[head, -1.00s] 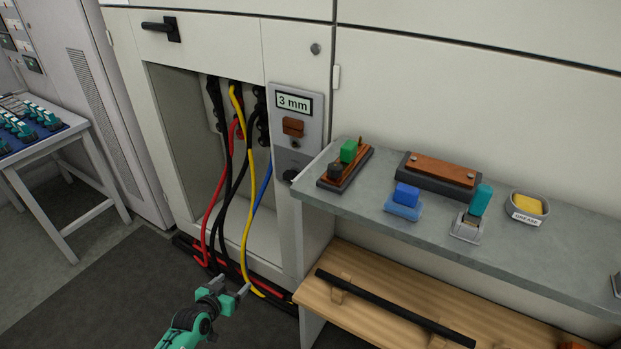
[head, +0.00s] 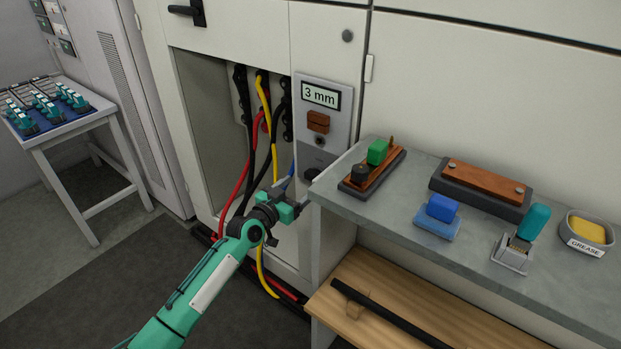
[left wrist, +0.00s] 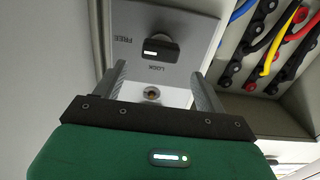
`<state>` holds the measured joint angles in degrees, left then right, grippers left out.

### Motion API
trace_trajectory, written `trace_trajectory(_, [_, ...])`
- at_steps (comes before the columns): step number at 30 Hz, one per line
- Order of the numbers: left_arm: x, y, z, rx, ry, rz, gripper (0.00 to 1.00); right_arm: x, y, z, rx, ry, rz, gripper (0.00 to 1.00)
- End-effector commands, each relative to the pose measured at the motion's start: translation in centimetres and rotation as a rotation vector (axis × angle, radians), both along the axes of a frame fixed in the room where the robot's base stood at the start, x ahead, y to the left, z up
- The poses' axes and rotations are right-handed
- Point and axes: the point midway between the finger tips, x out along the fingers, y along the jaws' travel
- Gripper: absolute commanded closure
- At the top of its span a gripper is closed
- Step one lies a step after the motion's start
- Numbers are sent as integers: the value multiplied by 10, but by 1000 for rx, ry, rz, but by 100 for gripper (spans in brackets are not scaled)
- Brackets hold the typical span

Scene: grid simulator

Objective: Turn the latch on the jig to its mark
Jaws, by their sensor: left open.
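The jig (head: 328,125) is a grey panel on the cabinet front with a "3 mm" display, a brown block and a dark latch knob (head: 312,175) low down. In the left wrist view the black latch (left wrist: 160,46) has a white line lying across the picture, on the side toward the word FREE; the word LOCK is below it. My left gripper (head: 303,198) is just in front of and below the latch. In the left wrist view its fingers (left wrist: 160,82) are apart, with nothing between them and the latch beyond their tips. My right gripper is out of view.
The grey bench (head: 390,215) stands close to the right of the gripper, holding a blue block (head: 441,209), a teal-handled tool (head: 532,222) and a grease tub (head: 586,230). Red, black and yellow cables (head: 275,165) hang in the open cabinet behind my arm.

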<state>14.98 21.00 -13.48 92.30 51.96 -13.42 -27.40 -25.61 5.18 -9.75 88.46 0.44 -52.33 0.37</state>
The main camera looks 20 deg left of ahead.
Motion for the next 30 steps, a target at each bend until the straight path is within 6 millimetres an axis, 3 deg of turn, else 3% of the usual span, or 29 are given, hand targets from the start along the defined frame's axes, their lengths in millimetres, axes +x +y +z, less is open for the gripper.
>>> trace_trajectory(3, [21,-7,1,-1,-1,0,27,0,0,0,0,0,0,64])
trace_trajectory(10, [48,-18,0,-1,0,0,27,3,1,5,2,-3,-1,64])
trace_trajectory(24, [58,-22,0,0,0,0,27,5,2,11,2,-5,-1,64])
trace_trajectory(30, [58,-21,0,0,1,0,65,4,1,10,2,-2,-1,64])
